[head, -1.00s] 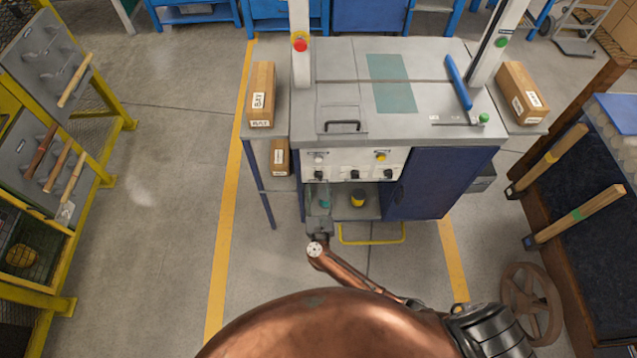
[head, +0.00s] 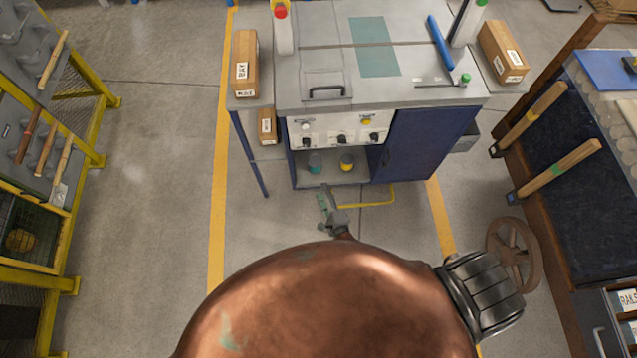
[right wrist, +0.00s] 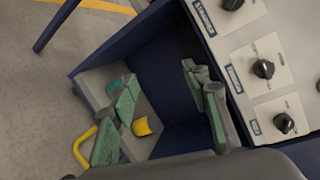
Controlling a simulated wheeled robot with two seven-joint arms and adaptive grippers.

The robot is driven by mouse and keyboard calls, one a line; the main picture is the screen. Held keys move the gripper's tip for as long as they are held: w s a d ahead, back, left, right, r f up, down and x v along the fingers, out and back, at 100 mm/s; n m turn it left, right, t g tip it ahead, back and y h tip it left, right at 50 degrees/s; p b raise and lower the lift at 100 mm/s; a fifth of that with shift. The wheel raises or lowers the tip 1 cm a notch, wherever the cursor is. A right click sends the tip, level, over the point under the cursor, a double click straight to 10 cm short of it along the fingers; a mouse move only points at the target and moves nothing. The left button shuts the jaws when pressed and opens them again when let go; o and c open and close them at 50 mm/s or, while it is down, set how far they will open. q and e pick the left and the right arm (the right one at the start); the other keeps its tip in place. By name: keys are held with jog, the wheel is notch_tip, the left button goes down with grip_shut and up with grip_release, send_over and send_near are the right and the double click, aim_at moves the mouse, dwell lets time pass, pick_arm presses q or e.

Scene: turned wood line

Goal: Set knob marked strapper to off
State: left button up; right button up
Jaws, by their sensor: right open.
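The cabinet front (head: 355,127) carries a pale control panel with three black knobs: left (head: 306,141), middle (head: 340,139) and right (head: 373,137). The right wrist view shows them as top (right wrist: 232,3), middle (right wrist: 264,68) and bottom (right wrist: 284,122), each beside a dark label. The top label (right wrist: 205,17) is long and may read strapper; the lettering is too small to be sure. Knob settings are not readable. My right gripper (head: 328,203) is open and empty, in front of and below the panel, apart from the knobs. Its green-padded fingers also show in the wrist view (right wrist: 160,110). My left gripper is out of view.
Below the panel is an open shelf with a teal object (head: 315,162) and a yellow one (head: 347,162). A yellow rail (head: 368,203) sits low in front. A bench (head: 560,170) stands at right, a yellow rack (head: 75,145) at left.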

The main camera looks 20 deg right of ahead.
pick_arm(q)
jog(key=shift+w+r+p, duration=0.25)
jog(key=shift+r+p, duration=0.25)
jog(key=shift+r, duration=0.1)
pick_arm(e)
jog(key=s+d+f+n+g+y, duration=0.1)
jog(key=s+f+n+g, duration=0.1)
jog(key=s+f+n, duration=0.4)
jog(key=shift+s+d+f+g, duration=0.35)
jog(key=shift+s+f, duration=0.15)
jog(key=shift+f, duration=0.1)
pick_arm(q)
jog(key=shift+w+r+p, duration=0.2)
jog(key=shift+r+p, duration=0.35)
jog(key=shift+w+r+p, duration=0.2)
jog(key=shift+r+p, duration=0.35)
pick_arm(e)
jog(key=s+d+f+n+g, duration=0.3)
jog(key=s+f+n+g, duration=0.1)
jog(key=s, duration=1.1)
jog(key=s+d+f+n+g, duration=0.4)
jog(key=s+f+n, duration=0.3)
jog(key=s, duration=0.9)
jog(key=s+d+f+n+g+h, duration=0.1)
jog(key=s+d+f+n+g, duration=0.3)
jog(key=s, duration=1.1)
notch_tip(320, 180, down, 2)
jog(key=n, duration=0.2)
jog(key=shift+s+f+n, duration=0.15)
jog(key=shift+n, duration=0.15)
